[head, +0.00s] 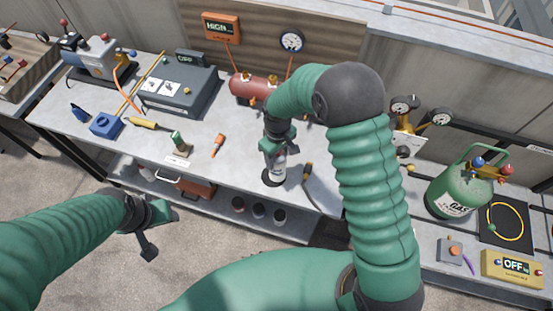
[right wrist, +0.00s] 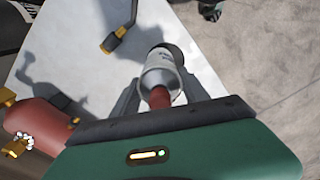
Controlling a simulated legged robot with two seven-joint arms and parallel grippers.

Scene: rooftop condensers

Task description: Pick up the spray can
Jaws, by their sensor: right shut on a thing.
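The spray can (head: 276,174) is white and grey and stands upright near the front edge of the bench, over a dark round patch. It also shows in the right wrist view (right wrist: 162,72), with a red top. My right gripper (head: 275,152) comes down on it from above and is shut on it, one finger on each side. My left gripper (head: 150,220) hangs in front of the bench, away from the can; its fingers look spread, with nothing between them.
A yellow-and-black tool (head: 307,180) lies just right of the can. An orange-handled tool (head: 218,146) and a green-topped item (head: 178,142) lie to the left. A red cylinder (head: 250,88) is behind. A green gas tank (head: 457,190) stands at the right.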

